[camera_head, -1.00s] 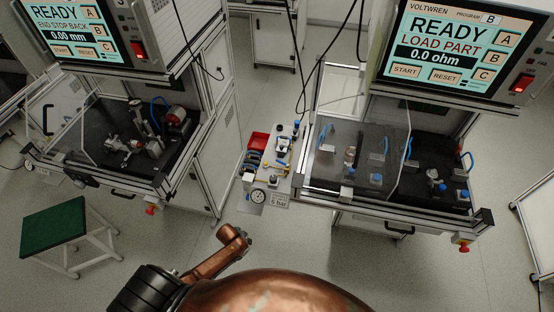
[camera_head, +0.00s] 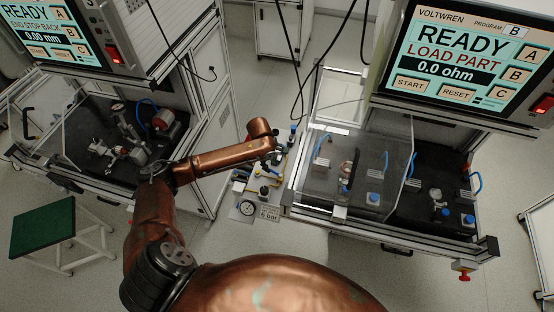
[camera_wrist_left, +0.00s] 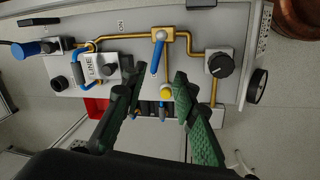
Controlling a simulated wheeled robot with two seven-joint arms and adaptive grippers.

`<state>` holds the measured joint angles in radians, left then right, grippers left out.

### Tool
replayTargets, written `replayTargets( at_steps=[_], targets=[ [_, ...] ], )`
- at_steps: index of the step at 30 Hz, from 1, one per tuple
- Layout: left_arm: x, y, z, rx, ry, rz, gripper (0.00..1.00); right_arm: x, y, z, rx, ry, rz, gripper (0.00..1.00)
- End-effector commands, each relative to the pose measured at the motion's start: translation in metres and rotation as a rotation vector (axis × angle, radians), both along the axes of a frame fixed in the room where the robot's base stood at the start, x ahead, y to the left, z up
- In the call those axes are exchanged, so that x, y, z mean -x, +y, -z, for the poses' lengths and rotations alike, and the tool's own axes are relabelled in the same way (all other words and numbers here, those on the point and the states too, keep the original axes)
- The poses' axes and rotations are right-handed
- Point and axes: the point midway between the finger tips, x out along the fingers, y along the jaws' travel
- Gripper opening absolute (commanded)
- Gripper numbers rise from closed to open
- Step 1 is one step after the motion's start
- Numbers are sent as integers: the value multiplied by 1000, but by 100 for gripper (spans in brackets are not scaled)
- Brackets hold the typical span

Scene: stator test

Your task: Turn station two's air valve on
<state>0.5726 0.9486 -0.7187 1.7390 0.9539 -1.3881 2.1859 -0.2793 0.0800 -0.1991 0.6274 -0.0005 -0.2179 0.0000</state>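The air panel (camera_head: 233,211) stands between the two test stations, with brass pipes, valves and a gauge (camera_head: 247,208). In the left wrist view, a blue lever (camera_wrist_left: 156,57) hangs from the brass pipe, between a white block marked LINE (camera_wrist_left: 92,66) with a blue handle (camera_wrist_left: 86,80) and a black knob (camera_wrist_left: 221,65). Which valve serves station two I cannot tell. My left gripper (camera_wrist_left: 153,78) is open and empty, its green-padded fingers either side of the lever's lower end in the picture; contact is not visible. In the head view my wrist largely hides it. My right gripper is out of view.
The right station's clear guard (camera_head: 330,170) stands close beside the panel. The left station (camera_head: 70,150) and a green-topped stool (camera_head: 45,232) are at left. A red bin (camera_wrist_left: 95,105) sits beyond the panel's edge. Cables hang above the panel.

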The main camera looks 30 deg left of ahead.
Motion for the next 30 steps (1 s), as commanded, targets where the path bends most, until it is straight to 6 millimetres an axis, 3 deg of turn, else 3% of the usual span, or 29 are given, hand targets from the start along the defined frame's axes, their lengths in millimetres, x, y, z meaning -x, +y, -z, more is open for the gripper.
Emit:
replayTargets(
  at_steps=[5,12,15,17,24,30],
  targets=[
    [-2,7,6,3,2,-43,27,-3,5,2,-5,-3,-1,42],
    [-8,12,44,1,2,-52,27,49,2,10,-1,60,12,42],
    [-10,12,57,2,1,-50,27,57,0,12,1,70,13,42],
    [-12,12,63,1,1,-50,27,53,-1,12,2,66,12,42],
    [-15,10,72,2,-1,-46,27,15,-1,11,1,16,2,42],
    [-15,9,72,2,0,-44,25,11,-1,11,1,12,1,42]
  ],
)
